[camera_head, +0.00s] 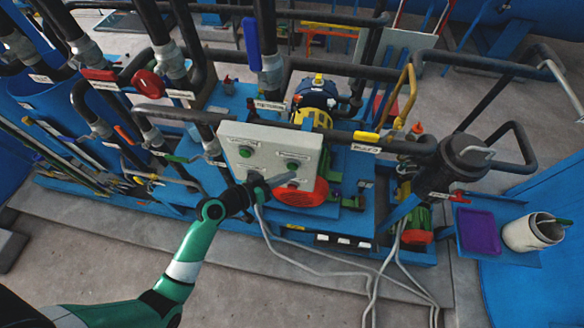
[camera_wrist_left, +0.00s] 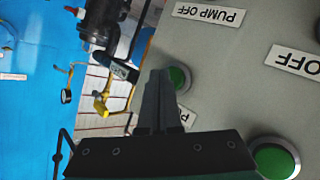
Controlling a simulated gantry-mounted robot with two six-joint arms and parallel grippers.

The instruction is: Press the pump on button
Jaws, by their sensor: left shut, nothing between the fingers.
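The grey control box (camera_head: 268,138) carries green buttons and labels. In the head view, one green button (camera_head: 245,152) sits left and another (camera_head: 293,164) right. My left gripper (camera_head: 288,179) is shut and empty, across the lower part of the box front. It also shows in the left wrist view (camera_wrist_left: 160,75), with its tips beside a green button (camera_wrist_left: 179,77). I cannot tell whether they touch. A larger green button (camera_wrist_left: 274,159) is at lower right. A "PUMP OFF" label (camera_wrist_left: 208,14) is readable; a label by the fingers (camera_wrist_left: 187,118) is mostly hidden. My right gripper is not in view.
A black cylinder (camera_head: 445,165) stands to the right, near a purple tray (camera_head: 478,231) and a white bucket (camera_head: 529,232). Pale cables (camera_head: 372,275) run over the open floor in front.

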